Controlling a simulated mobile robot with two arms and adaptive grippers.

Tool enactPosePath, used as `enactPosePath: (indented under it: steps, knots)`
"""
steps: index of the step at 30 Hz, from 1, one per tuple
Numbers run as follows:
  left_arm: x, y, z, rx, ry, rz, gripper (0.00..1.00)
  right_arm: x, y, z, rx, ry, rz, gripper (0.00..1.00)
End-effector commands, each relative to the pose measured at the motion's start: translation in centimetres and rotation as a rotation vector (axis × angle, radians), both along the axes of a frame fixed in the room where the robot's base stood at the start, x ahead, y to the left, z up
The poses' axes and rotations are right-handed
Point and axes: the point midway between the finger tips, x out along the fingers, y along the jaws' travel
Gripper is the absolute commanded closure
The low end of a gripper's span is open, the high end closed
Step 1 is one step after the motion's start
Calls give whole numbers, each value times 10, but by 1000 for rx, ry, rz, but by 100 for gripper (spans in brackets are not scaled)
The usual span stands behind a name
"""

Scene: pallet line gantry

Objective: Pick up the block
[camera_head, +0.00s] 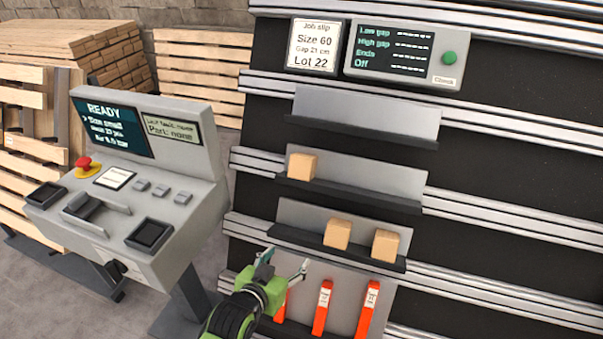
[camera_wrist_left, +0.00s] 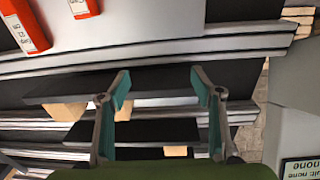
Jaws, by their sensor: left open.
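Three tan wooden blocks stand on dark ledges. One block (camera_head: 301,166) is at the left end of the middle ledge. A second block (camera_head: 337,234) and a third block (camera_head: 385,245) stand on the lower ledge. My left gripper (camera_head: 284,262) is open and empty, below and left of the lower ledge's blocks. In the left wrist view, which looks inverted, the open fingers (camera_wrist_left: 163,82) spread in front of the ledges. One block (camera_wrist_left: 66,111) shows there at left, and another block (camera_wrist_left: 175,151) shows lower down, both partly hidden. My right gripper is out of view.
A control console (camera_head: 130,190) stands at left. The upper ledge (camera_head: 365,131) is empty. Metal rails (camera_head: 510,220) cross the dark rack.

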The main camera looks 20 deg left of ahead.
Motion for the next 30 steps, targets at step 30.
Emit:
enactPosePath:
  steps: [30]
  knots:
    - [116,16,191,-40,-463,55,40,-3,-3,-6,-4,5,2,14]
